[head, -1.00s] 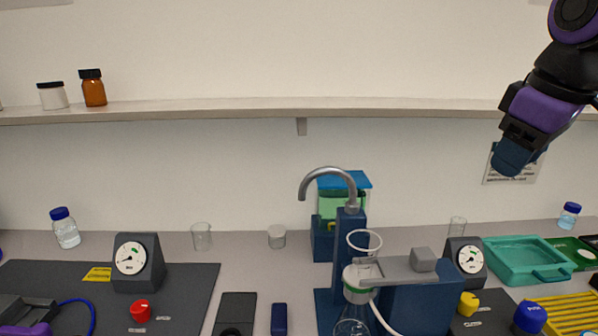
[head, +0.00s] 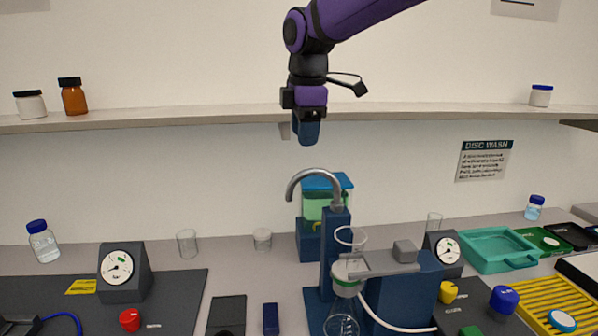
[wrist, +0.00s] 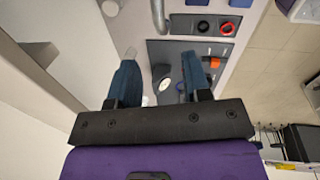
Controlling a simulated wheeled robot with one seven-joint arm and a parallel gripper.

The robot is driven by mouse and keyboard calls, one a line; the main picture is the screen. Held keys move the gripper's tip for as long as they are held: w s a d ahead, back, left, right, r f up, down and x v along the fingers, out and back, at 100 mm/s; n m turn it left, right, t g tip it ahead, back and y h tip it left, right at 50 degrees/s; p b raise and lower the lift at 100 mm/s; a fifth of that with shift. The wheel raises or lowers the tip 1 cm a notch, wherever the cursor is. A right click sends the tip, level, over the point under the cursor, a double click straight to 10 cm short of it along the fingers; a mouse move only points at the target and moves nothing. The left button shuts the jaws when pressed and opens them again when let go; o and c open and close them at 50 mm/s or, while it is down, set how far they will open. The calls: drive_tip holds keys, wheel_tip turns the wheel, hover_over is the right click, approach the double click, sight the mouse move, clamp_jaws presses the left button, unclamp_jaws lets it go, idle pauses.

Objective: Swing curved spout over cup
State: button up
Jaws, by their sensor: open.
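The curved grey spout (head: 315,174) rises from a blue post and arcs to the left, its open end hanging down left of the post. In the wrist view my gripper (wrist: 158,65) shows two blue fingers spread apart with nothing held. A grey curved tube, likely the spout (wrist: 158,16), shows beyond the fingertips there.
A shelf (head: 200,118) runs along the wall behind my gripper. A blue-lidded green tank (head: 318,195) stands behind the spout. A gauge (head: 443,249) stands to the right.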

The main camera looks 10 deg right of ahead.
sight(303, 171)
drive_tip(key=f, duration=0.3)
drive_tip(key=w+f, duration=0.1)
drive_tip(key=f, duration=0.5)
drive_tip(key=shift+w+f, duration=0.15)
drive_tip(key=shift+w, duration=0.1)
clamp_jaws()
